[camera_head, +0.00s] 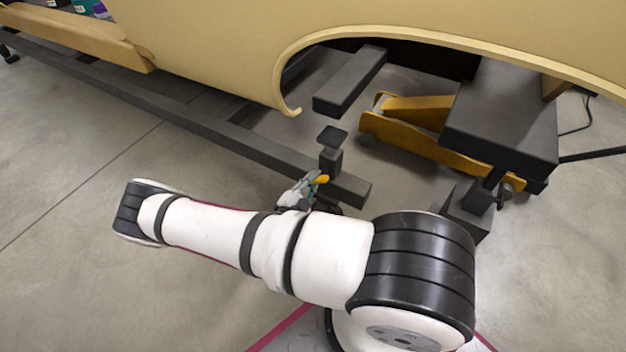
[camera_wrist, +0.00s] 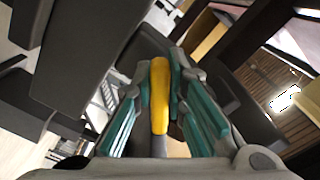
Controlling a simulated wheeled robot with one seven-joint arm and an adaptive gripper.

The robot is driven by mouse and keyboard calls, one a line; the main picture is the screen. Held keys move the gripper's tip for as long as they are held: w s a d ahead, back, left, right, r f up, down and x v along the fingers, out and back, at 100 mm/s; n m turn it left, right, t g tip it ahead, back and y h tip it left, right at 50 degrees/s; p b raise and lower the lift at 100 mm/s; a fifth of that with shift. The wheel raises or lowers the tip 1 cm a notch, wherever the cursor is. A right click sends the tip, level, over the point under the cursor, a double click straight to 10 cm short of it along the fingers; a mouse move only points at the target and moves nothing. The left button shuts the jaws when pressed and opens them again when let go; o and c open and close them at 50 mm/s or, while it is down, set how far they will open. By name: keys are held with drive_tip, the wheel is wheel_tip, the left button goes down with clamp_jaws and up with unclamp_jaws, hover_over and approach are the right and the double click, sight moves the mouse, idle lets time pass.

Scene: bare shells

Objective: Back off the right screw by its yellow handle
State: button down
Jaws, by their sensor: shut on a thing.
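The yellow handle (camera_wrist: 160,95) stands between the two teal-padded fingers of my gripper (camera_wrist: 163,100) in the wrist view, and the fingers are closed on it. In the head view the yellow handle (camera_head: 321,179) shows as a small spot at the tip of my gripper (camera_head: 312,184), beside a dark post with a flat pad (camera_head: 332,137) on top. The post stands near the end of a long dark beam (camera_head: 230,140). My own arm covers part of the area below the gripper. The screw's thread cannot be made out.
A tan body shell (camera_head: 220,50) with a curved arch hangs above the beam. An orange jack (camera_head: 425,140) and a dark block (camera_head: 500,120) stand to the right. Another dark bracket (camera_head: 470,210) is at the lower right. Grey floor (camera_head: 60,220) lies open at left.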

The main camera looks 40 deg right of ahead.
drive_tip(key=n, duration=0.3)
drive_tip(key=f+n, duration=0.1)
drive_tip(key=n, duration=0.1)
drive_tip(key=shift+s+n+b, duration=0.3)
drive_tip(key=shift+s, duration=0.05)
drive_tip(key=n, duration=0.5)
drive_tip(key=shift+s+d, duration=0.2)
drive_tip(key=shift+s, duration=0.2)
drive_tip(key=shift+s+n, duration=0.1)
drive_tip(key=shift+n, duration=0.2)
drive_tip(key=c, duration=1.6)
unclamp_jaws()
drive_tip(key=shift+r, duration=0.1)
drive_tip(key=v, duration=1.2)
